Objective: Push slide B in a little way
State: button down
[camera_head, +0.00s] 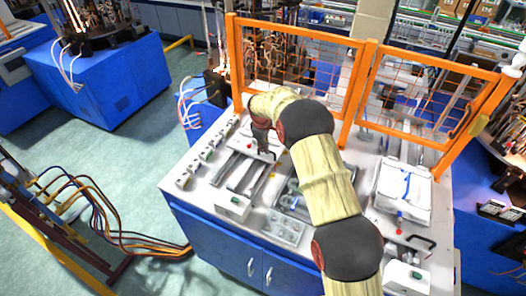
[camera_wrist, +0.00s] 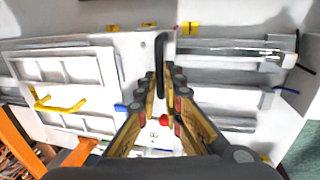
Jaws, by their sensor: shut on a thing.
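My gripper (camera_head: 262,145) is at the back left of the white worktop, above the far end of the slide rails (camera_head: 240,172). In the wrist view my gripper (camera_wrist: 164,76) has its fingers close together around a black upright bar handle (camera_wrist: 160,52). The handle sits at the edge of a white panel, beside the metal rails (camera_wrist: 225,96) on the right. I cannot read a label that tells which slide is B. The handle's lower part is hidden between the fingers.
An orange mesh guard (camera_head: 300,62) stands behind the worktop. A row of small white blocks (camera_head: 205,155) lines its left side, and a white box (camera_head: 233,206) stands in front of the rails. A white tray (camera_head: 403,190) is at the right. A yellow handle (camera_wrist: 58,104) shows left.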

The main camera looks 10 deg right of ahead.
jog(key=c, duration=2)
grip_release()
jog(key=shift+o, duration=0.4)
jog(key=shift+r, duration=0.1)
notch_tip(320, 180, up, 12)
jog(key=s+a, duration=0.1)
jog(key=s, duration=0.1)
jog(key=shift+a+f, duration=0.2)
jog(key=shift+f, duration=0.05)
